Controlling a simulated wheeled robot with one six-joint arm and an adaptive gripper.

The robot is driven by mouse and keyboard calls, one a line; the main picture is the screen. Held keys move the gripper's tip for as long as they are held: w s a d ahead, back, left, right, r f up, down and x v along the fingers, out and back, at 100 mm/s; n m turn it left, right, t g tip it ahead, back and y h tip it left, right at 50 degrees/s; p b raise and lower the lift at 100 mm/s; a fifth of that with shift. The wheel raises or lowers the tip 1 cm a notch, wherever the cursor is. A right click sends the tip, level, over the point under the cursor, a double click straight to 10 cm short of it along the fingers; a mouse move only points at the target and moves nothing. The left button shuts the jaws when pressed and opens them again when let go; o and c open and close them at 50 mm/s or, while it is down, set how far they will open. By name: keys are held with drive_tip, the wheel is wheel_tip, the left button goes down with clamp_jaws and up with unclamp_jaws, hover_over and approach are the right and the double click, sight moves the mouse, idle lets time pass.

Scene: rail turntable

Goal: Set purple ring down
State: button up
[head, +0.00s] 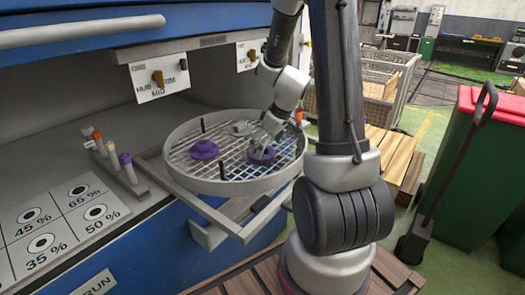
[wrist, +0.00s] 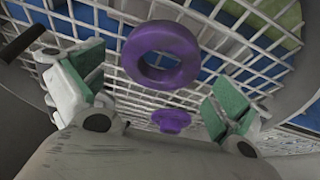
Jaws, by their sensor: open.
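A purple ring (head: 262,156) rests on the wire mesh of the round turntable (head: 205,187), right of its middle. My gripper (head: 266,143) is just above it. In the wrist view the ring (wrist: 138,47) lies flat on the mesh with its hole visible, ahead of and between the green-padded fingers. The fingers (wrist: 156,92) are spread wide, with clear gaps to the ring on both sides. A second purple piece (head: 204,150) with a raised centre sits left on the mesh. A smaller purple piece (wrist: 171,120) shows below the ring in the wrist view.
Dark upright pegs (head: 221,171) stand on the turntable, which has a raised grey rim. A rack of coloured-top tubes (head: 128,167) and a percentage board (head: 60,222) are at left. Hanging signs (head: 160,76) are above. A green bin with red lid (head: 480,160) stands at right.

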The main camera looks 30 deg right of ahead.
drive_tip(key=s+a+r+m, duration=0.1)
drive_tip(key=s+a+r, duration=0.1)
drive_tip(key=s+r, duration=0.35)
drive_tip(key=s+a+r, duration=0.2)
drive_tip(key=s+r, duration=0.1)
drive_tip(key=r, duration=0.6)
drive_tip(key=s+a+r+m+h, duration=0.2)
drive_tip(key=s+r+m, duration=0.2)
drive_tip(key=s, duration=0.9)
drive_tip(key=shift+v, duration=1.05)
